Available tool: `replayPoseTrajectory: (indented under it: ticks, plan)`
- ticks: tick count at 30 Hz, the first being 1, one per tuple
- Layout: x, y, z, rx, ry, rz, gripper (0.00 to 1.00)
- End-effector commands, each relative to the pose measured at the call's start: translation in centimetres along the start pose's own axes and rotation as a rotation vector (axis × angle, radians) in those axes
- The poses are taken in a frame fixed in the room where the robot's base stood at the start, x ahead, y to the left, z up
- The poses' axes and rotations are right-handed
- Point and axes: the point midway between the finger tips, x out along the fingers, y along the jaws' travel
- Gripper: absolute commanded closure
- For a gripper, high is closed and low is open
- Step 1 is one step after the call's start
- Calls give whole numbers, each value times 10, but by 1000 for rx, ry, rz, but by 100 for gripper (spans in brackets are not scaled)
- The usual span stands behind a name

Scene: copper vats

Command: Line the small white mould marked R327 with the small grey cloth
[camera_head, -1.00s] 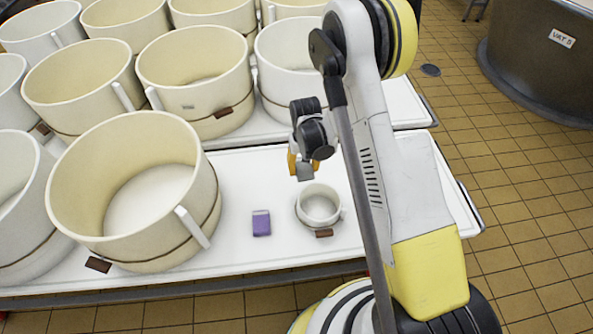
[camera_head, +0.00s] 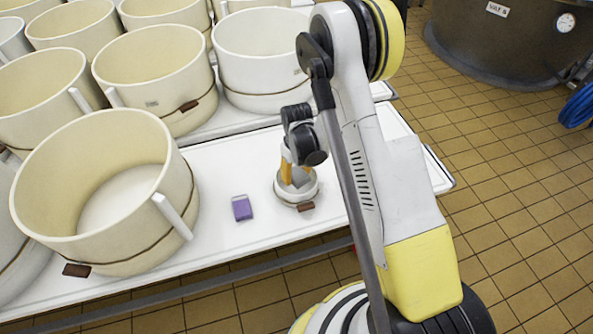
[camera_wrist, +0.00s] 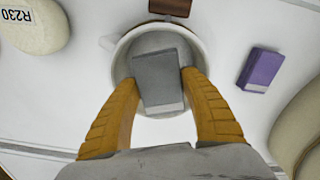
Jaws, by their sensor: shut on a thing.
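The small white mould (camera_head: 283,197) stands on the white table, with a brown tag at its front. It also shows in the wrist view (camera_wrist: 121,62); no R327 marking is readable on it. My gripper (camera_head: 298,178) points down over the mould's opening. In the wrist view its yellow fingers (camera_wrist: 163,88) are shut on the small grey cloth (camera_wrist: 160,78), a folded block with a pale strip along one end. The cloth is over or inside the mould's mouth; its exact depth cannot be told. The mould's floor is mostly hidden beneath it.
A purple folded block (camera_head: 242,208) lies on the table left of the mould. A large cream mould (camera_head: 105,190) stands further left, and several more stand behind. A pale object marked R230 (camera_wrist: 32,25) shows in the wrist view. The table's right end is clear.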

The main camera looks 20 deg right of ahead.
Motion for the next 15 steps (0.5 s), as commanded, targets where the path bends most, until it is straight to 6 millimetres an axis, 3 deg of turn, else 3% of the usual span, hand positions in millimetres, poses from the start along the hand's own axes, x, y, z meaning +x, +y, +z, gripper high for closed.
replayPoseTrajectory:
  ticks: [15]
  plan:
    - [50,0,0,1,-2,1,77]
